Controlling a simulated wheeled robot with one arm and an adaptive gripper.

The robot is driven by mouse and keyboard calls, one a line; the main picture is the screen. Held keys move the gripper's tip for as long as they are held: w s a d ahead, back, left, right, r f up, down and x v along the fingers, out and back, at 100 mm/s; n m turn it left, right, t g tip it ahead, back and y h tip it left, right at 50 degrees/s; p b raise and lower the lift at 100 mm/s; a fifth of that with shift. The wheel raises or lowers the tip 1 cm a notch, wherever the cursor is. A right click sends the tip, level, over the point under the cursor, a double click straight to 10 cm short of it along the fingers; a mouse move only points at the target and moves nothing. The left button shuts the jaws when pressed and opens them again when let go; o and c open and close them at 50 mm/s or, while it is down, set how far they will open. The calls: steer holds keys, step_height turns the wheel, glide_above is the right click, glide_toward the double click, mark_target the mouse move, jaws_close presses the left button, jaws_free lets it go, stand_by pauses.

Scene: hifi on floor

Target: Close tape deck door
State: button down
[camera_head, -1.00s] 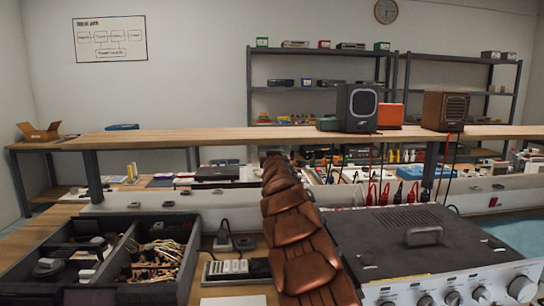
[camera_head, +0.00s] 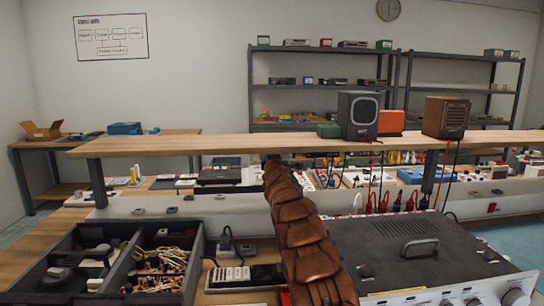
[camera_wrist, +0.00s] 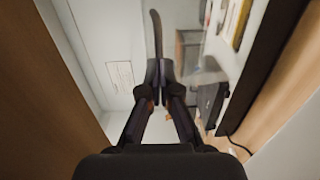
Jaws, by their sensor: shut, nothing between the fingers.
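My gripper (camera_wrist: 158,72) is shut and empty in the wrist view, its two dark fingertips together. A thin dark upright edge (camera_wrist: 157,35) shows just beyond the tips; I cannot tell if it is the tape deck door or whether the tips touch it. A faint see-through pane seems to lie to the right of the fingers. In the head view my copper-coloured arm reaches away over the bench, and its end is hidden. A dark flat device (camera_head: 220,175) sits under the raised shelf; I cannot tell whether it is the tape deck.
A grey device with a top handle and knobs (camera_head: 400,240) stands at the right of my arm. A black divided bin (camera_head: 196,265) of parts is at the left. A raised wooden shelf (camera_head: 230,146) crosses the bench, carrying two speakers (camera_head: 358,115) (camera_head: 444,117).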

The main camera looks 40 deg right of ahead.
steer(key=shift+p+x, duration=1.05)
steer(key=shift+p, duration=0.2)
steer(key=w+p, duration=0.1)
steer(key=p, duration=0.2)
steer(key=w+d+r+p, duration=0.1)
steer(key=p, duration=0.2)
steer(key=shift+d+r+p, duration=0.2)
steer(key=shift+r+p, duration=0.1)
steer(key=shift+p, duration=0.05)
steer(key=shift+s+f, duration=0.1)
steer(key=shift+f, duration=0.1)
